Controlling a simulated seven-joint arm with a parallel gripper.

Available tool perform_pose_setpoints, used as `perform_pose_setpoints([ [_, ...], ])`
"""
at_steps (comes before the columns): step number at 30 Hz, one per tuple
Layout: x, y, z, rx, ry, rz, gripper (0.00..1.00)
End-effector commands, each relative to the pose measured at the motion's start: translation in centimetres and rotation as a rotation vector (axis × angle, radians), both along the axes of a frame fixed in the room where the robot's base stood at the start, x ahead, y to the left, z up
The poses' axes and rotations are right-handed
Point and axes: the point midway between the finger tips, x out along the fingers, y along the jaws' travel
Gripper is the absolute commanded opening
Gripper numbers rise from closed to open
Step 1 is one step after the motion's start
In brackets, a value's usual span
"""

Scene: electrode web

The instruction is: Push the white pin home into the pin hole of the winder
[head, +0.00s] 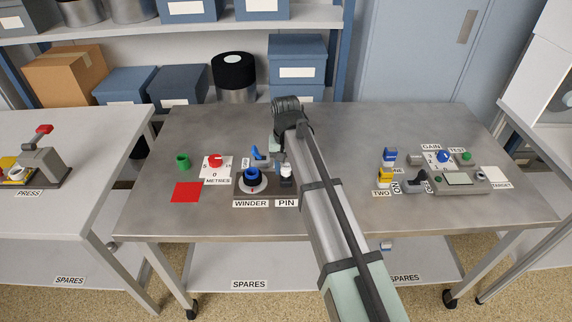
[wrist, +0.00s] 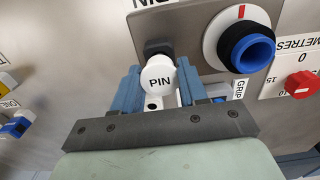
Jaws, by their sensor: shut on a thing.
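The white pin (wrist: 159,75) has a round head marked PIN and sits between my gripper's two blue fingers in the wrist view. My gripper (wrist: 159,88) is shut on it. The pin is at the edge of the winder (wrist: 190,32), beside a dark block. The winder is a grey box with a white dial, a red mark and a blue-rimmed black hub. In the head view the winder (head: 251,183) stands just left of my gripper (head: 284,166). The pin hole is hidden, so how deep the pin sits cannot be told.
Left of the winder are the metres dial (head: 215,161), a red square (head: 186,192) and a green cup (head: 183,161). The table (head: 335,130) behind my gripper is clear.

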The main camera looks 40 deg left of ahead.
Motion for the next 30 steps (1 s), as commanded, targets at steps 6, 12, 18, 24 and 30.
perform_pose_setpoints([
  [6, 0.0, 0.0, -0.5, 0.000, 0.000, 0.000, 0.06],
  [12, 0.0, 0.0, -0.9, -0.001, 0.001, 0.000, 0.06],
  [18, 0.0, 0.0, -1.2, -0.001, 0.001, 0.000, 0.06],
  [24, 0.0, 0.0, -1.3, 0.000, 0.000, 0.000, 0.59],
  [30, 0.0, 0.0, -1.3, 0.000, 0.000, 0.000, 0.72],
])
